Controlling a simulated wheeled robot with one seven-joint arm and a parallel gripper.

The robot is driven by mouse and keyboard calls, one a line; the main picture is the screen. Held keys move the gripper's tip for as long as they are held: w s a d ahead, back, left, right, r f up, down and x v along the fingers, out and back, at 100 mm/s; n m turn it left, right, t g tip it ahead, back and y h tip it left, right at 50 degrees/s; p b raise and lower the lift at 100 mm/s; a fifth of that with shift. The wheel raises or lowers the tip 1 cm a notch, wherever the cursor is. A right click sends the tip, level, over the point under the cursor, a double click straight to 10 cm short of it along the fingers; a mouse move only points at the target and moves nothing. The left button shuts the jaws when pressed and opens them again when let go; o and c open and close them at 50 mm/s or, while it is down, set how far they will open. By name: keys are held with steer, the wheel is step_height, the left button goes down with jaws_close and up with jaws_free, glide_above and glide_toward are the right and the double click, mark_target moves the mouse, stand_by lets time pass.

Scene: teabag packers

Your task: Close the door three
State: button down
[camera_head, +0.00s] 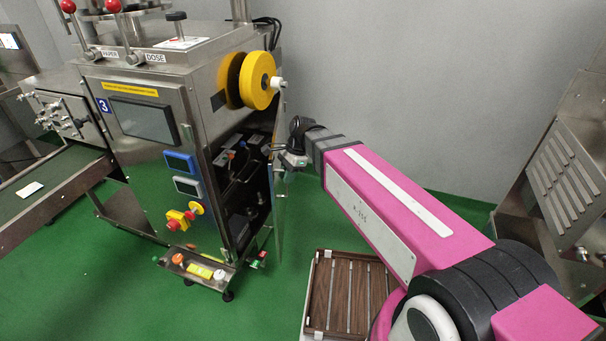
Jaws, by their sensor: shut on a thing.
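The machine marked 3 (145,120) stands at left centre, a steel cabinet with a dark screen. A compartment on its right side is open and shows dark parts inside. Its door (279,212) is a thin panel seen nearly edge-on, standing open at the right of the opening. My gripper (285,161) is at the upper part of this door and is shut on it. The fingertips are small and partly hidden, so the exact spot they hold is unclear.
A yellow wheel (257,80) sticks out above the opening. A small tray (198,269) with coloured pieces juts out low in front. A wooden slatted crate (346,293) lies below my arm. Another steel machine (565,170) stands at right. Green floor is clear at lower left.

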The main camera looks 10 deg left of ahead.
steer(key=s+a+m, duration=0.2)
steer(key=a, duration=0.8)
steer(key=shift+t+y, duration=0.3)
steer(key=shift+y, duration=0.1)
steer(key=c, duration=1.2)
jaws_free()
steer(key=shift+s+r, duration=0.1)
steer(key=shift+o, duration=0.2)
steer(key=shift+w, duration=0.2)
steer(key=v, duration=1)
steer(key=shift+r, duration=0.35)
steer(key=shift+d, duration=0.1)
